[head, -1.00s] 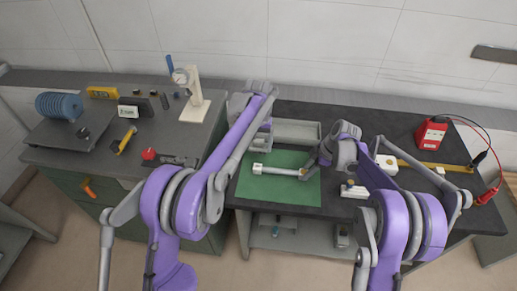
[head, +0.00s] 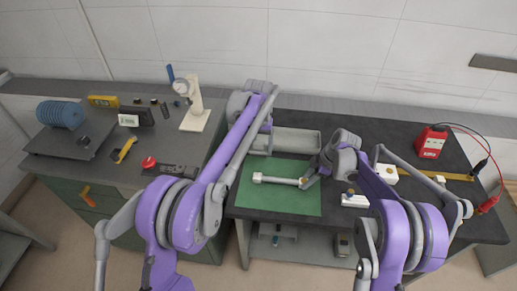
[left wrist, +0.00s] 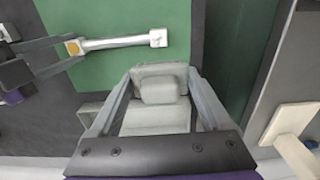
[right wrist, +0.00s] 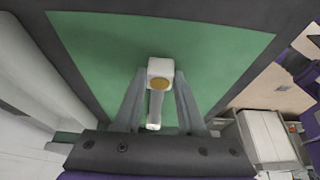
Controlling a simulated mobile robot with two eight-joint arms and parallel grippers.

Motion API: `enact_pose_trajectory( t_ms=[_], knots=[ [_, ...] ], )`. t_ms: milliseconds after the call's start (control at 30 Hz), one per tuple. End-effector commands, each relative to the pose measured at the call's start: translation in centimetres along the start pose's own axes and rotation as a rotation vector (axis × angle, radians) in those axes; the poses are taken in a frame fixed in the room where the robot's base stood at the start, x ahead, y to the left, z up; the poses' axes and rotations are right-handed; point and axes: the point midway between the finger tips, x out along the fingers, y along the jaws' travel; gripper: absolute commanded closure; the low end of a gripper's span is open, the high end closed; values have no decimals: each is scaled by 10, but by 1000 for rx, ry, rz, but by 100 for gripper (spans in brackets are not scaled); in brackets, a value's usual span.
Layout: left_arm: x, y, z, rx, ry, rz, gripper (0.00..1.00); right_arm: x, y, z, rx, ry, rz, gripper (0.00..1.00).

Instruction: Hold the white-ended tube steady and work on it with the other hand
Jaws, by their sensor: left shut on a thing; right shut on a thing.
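The tube (head: 280,180) has a white block at its far-left end and a brass disc at the other. It lies over the green mat (head: 262,203). My right gripper (head: 307,182) is shut on the tube's brass-disc end; in the right wrist view its fingers (right wrist: 160,88) stand either side of that end. The tube also shows in the left wrist view (left wrist: 115,43), its white end free. My left gripper (left wrist: 160,82) is shut on a light grey block-like part beyond the mat's edge, apart from the tube. The arm mostly hides it in the head view.
A grey tray (head: 297,141) stands behind the mat. A red box (head: 431,142) with cables and a yellow strip (head: 425,174) are further right.

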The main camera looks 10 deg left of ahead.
Motion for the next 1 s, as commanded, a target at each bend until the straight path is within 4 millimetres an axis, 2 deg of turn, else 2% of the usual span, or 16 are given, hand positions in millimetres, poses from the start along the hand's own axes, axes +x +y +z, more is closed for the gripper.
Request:
enact_pose_trajectory(
  t_ms=[433, 1000],
  knots=[
    [7, 0, 0, 0, 0, 0, 63, 0, 0, 0, 0, -1, 1, 100],
    [64, 0, 0, 0, -2, 0, 63, 0, 0, 0, 0, -1, 0, 100]
  ],
)
